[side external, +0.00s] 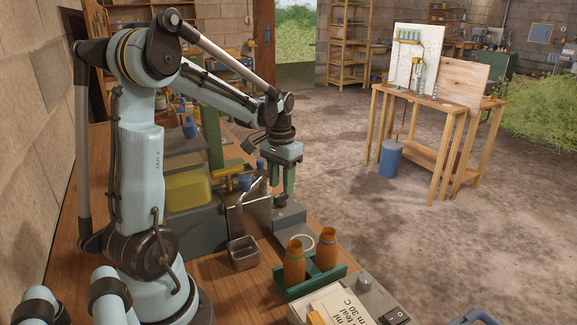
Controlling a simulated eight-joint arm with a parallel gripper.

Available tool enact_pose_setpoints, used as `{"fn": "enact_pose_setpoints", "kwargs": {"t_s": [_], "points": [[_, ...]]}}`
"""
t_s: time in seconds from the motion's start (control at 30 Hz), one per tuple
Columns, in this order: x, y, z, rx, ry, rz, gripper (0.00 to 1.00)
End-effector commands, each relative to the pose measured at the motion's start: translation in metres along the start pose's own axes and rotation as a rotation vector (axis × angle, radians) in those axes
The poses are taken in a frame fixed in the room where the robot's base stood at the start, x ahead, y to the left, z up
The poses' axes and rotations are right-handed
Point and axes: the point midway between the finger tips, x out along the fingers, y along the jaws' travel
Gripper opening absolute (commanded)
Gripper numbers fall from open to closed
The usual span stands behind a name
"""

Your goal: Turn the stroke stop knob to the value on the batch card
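My gripper (282,181) points straight down from the arm's end, with dark green fingers. The fingertips are just above or at a small dark knob-like part (283,201) on a grey block (289,216). I cannot tell whether they touch it, or whether this part is the stroke stop knob; no scale or pointer is readable. A white card (335,307) with black print lies at the bottom front, partly cut off by the frame.
Two orange bottles (327,244) stand in a green rack (308,283) in front of the block. A small metal bin (243,253) is left of it.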

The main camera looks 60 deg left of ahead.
Motion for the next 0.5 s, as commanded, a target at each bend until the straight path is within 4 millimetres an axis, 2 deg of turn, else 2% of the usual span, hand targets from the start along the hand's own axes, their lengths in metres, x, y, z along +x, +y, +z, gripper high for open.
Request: {"fn": "enact_pose_setpoints", "kwargs": {"t_s": [0.2,0.5], "points": [[0.023,0.0,0.0,0.0,0.0,0.0,0.4],[0.031,0.0,0.0,0.0,0.001,0.0,0.4]]}}
